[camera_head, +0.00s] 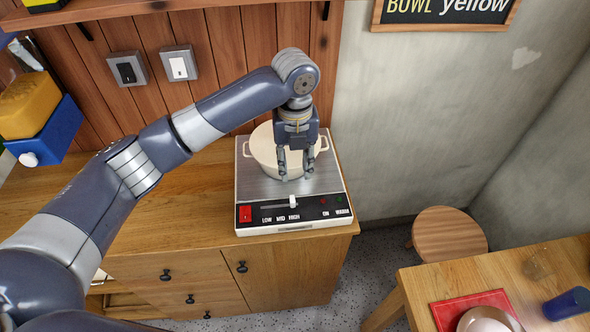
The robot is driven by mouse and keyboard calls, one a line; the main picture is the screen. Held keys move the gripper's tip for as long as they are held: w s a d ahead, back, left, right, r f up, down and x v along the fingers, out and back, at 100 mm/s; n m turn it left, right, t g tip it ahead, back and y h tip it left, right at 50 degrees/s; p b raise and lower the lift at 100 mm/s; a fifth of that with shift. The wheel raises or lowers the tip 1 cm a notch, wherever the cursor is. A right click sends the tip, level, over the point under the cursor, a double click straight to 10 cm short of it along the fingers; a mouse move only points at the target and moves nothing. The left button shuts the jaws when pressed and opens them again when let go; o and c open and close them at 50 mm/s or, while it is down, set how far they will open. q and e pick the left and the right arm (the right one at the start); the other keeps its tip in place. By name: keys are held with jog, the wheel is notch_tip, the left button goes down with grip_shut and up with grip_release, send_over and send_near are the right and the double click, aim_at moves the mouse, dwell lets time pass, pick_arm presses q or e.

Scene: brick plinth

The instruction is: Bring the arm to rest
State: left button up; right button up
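My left arm reaches in from the left, and its gripper (295,166) points down over the front of the hot plate (250,190). Its two fingers are apart with nothing seen between them. A cream pot (263,147) with two side handles stands on the hot plate, behind the gripper and partly hidden by it. I cannot tell whether the fingers touch the pot or plate. The hot plate's front panel has a red switch (245,214) at the left and a white slider knob (293,201) near HIGH. My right gripper is not in view.
The wooden cabinet top (190,205) is clear left of the hot plate. A blue and yellow dispenser (45,135) and two wall switches (180,64) are on the plank wall. A round stool (449,233) and a table with a red mat (445,310) and blue cup (568,303) are at right.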

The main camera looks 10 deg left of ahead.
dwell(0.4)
pick_arm(q)
jog(key=s+d+f+n+t+h, duration=0.1)
jog(key=s+d+f+n+h, duration=0.4)
jog(key=s+f+n, duration=0.65)
jog(key=s+a+f+n+t+y, duration=0.3)
jog(key=s+a+n+y, duration=0.2)
jog(key=s+a+n, duration=1.25)
notch_tip(320, 180, down, 28)
jog(key=n+g+b, duration=0.2)
jog(key=b, duration=0.1)
jog(key=s+a+f+g+b, duration=0.1)
jog(key=s+a+f+b, duration=0.1)
jog(key=s+f, duration=1.4)
notch_tip(320, 180, down, 4)
jog(key=shift+s+a+r+m+b, duration=0.25)
jog(key=shift+s+a+m+b, duration=0.1)
jog(key=shift+a, duration=0.35)
